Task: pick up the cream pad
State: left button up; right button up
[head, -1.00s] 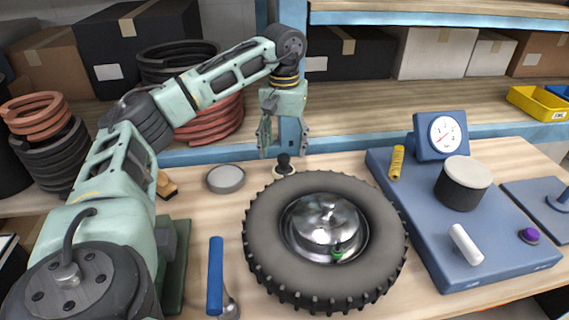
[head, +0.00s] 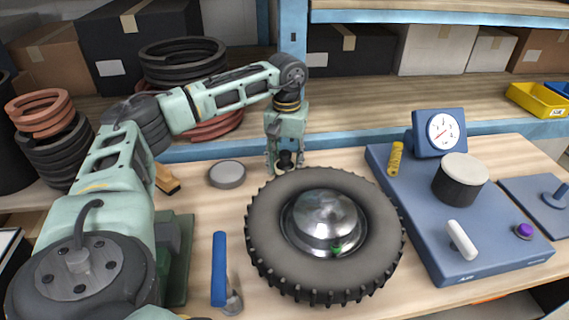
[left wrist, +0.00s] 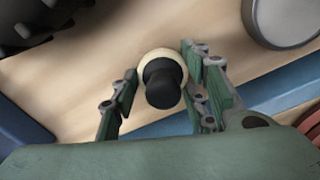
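The cream pad (left wrist: 164,57) is a small round cream disc with a black knob on top. It stands upright on the wooden bench, behind the tyre. In the head view its black knob (head: 286,159) shows between the fingers, while the cream base is mostly hidden. My left gripper (head: 285,165) points down over it. In the left wrist view my left gripper (left wrist: 163,82) is open, with one finger on each side of the knob and gaps between. My right gripper is not in view.
A large black tyre with a metal hub (head: 253,215) lies just in front of the pad. A grey round tin (head: 227,174) stands to its left. A blue-handled tool (head: 219,268) lies nearer. A blue board (head: 428,240) with a gauge is at right. A blue shelf edge (head: 220,150) runs behind.

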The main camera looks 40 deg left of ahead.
aim_at(287, 153)
pick_arm(q)
jog(key=c, duration=0.6)
jog(key=shift+o, duration=0.2)
jog(key=shift+r, duration=0.15)
notch_tip(287, 153, up, 10)
jog(key=shift+f+b, duration=0.1)
jog(key=shift+b, duration=0.55)
jog(key=o, duration=0.5)
jog(key=shift+c, duration=0.2)
jog(key=c, duration=0.3)
